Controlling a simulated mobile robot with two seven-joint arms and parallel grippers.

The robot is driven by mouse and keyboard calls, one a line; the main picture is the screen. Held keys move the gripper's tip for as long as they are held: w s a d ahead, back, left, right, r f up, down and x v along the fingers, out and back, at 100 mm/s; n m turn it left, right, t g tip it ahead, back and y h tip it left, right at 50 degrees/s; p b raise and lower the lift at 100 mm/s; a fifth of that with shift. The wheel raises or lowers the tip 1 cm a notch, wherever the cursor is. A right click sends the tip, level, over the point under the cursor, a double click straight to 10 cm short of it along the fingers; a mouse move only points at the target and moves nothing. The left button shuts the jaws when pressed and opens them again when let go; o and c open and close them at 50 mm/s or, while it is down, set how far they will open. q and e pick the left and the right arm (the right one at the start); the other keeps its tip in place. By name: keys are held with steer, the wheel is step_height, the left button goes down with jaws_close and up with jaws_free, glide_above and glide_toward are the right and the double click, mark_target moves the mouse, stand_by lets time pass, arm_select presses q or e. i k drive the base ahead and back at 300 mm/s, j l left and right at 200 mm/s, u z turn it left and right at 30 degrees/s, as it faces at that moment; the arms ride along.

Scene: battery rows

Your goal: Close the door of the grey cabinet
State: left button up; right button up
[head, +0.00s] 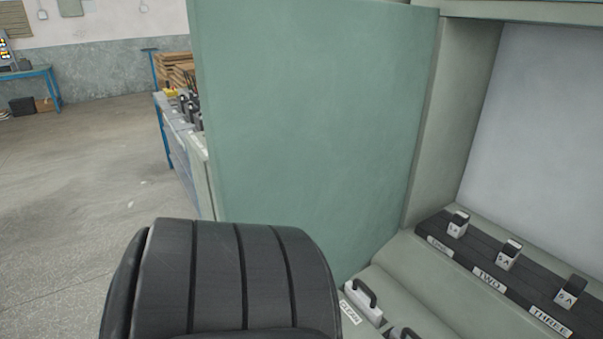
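The cabinet door (310,120) is a large flat grey-green panel in the head view. It stands open, swung out on the left side of the cabinet (452,110). The cabinet's open inside shows at the right, with a pale grey back panel (550,120). A ribbed black part of my own arm fills the bottom centre, in front of the door's lower edge; I cannot tell whether it touches the door. Neither gripper is in view.
In the cabinet, a dark strip (470,258) labelled ONE, TWO, THREE carries small blocks (508,255). A block with a black handle (363,302) sits by a CLEAN label below. A blue-legged bench (180,135) stands behind the door. Open floor (80,190) lies left.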

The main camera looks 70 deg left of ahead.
mark_target(312, 111)
steer(key=k+j+u, duration=0.1)
steer(key=j+u, duration=0.2)
steer(key=j, duration=0.35)
steer(key=k+j+u, duration=0.1)
steer(key=j+u, duration=0.15)
steer(key=j, duration=1.05)
